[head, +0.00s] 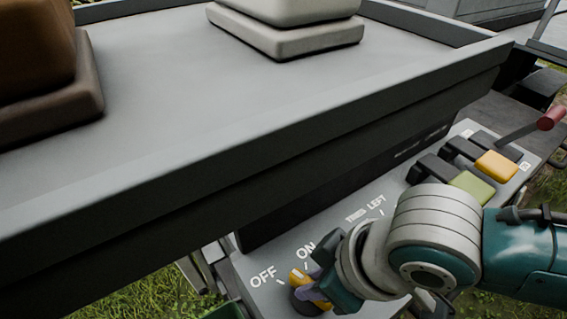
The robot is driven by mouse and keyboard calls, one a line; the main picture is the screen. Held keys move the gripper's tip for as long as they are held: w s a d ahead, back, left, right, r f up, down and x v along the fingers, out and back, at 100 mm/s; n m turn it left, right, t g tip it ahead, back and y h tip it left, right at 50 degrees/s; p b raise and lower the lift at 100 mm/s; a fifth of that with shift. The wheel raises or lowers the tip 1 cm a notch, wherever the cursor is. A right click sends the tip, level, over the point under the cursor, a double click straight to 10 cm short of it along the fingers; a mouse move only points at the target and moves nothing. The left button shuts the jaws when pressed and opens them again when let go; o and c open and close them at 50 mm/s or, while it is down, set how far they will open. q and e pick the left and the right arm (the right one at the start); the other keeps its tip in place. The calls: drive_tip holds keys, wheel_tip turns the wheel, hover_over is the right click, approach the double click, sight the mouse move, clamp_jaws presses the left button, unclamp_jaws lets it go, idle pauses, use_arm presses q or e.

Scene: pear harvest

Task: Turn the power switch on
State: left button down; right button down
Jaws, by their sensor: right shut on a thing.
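The power switch (299,277) is a rotary knob with a yellow top and a dark base on the grey control panel (262,266). White OFF and ON labels are printed on the panel beside it. My right gripper (312,284) is shut on the knob, coming in from the right. The gripper and wrist hide part of the knob, so I cannot tell exactly which label its pointer faces. My left gripper is not in view.
A grey tray table (250,110) with a raised rim stands over the panel's far side. It holds a brown block (40,60) and a pale block (290,30). Black, yellow and green switches (472,188) and a red-handled lever (548,119) are at the right.

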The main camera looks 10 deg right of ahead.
drive_tip(key=shift+s+a+r+m+h+p, duration=0.1)
drive_tip(key=shift+m+h+p, duration=0.05)
drive_tip(key=shift+m+p, duration=0.25)
drive_tip(key=shift+s+r+m+h+p, duration=0.15)
drive_tip(key=shift+m+p, duration=0.15)
drive_tip(key=shift+m, duration=0.2)
drive_tip(key=m+h+p, duration=0.1)
drive_tip(key=m, duration=0.1)
drive_tip(key=shift+w+f+m+t, duration=0.1)
drive_tip(key=shift+f+m+t, duration=0.05)
drive_tip(key=shift+m+t, duration=0.2)
drive_tip(key=shift+a+f+m+h+p, duration=0.1)
drive_tip(key=shift+m+h+p, duration=0.4)
drive_tip(key=shift+m, duration=0.75)
drive_tip(key=shift+m+h, duration=0.4)
drive_tip(key=shift+m, duration=0.7)
drive_tip(key=shift+w, duration=0.1)
drive_tip(key=c, duration=0.7)
unclamp_jaws()
